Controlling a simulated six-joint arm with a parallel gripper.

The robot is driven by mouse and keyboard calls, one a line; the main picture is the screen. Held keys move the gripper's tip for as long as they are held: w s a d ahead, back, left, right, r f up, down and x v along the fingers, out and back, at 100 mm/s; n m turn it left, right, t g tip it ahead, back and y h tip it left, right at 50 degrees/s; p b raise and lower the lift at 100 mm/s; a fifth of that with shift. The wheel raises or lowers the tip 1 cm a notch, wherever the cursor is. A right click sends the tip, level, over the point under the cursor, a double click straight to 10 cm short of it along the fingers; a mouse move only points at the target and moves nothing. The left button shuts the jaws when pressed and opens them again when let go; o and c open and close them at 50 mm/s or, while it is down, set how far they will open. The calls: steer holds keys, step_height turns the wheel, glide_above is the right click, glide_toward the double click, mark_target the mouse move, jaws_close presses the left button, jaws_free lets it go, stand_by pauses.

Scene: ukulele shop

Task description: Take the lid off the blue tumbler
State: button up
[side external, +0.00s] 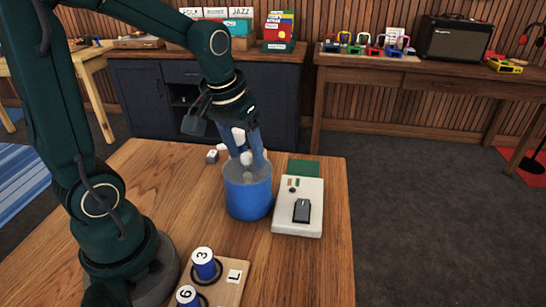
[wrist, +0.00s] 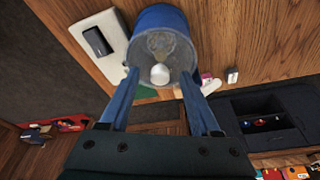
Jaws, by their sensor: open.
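The blue tumbler (side external: 248,202) stands upright on the wooden table, with its blue wall also showing in the wrist view (wrist: 158,16). A greyish, see-through lid (wrist: 178,52) covers its top, and a pale rounded knob (wrist: 160,74) sits at the lid's middle. My gripper (side external: 250,160) points down just over the tumbler's top. In the wrist view its two blue fingers (wrist: 160,84) are spread wide, one on each side of the knob, with gaps between. The fingers partly hide the lid in the side view.
A white box with a black switch (side external: 302,211) stands close right of the tumbler, with a green pad (side external: 304,168) behind. A small white-grey object (side external: 212,156) lies behind left. A board (side external: 232,287) with numbered blue cylinders is at the front. The table's right front is clear.

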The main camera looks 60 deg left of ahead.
jaws_close()
stand_by(0.3)
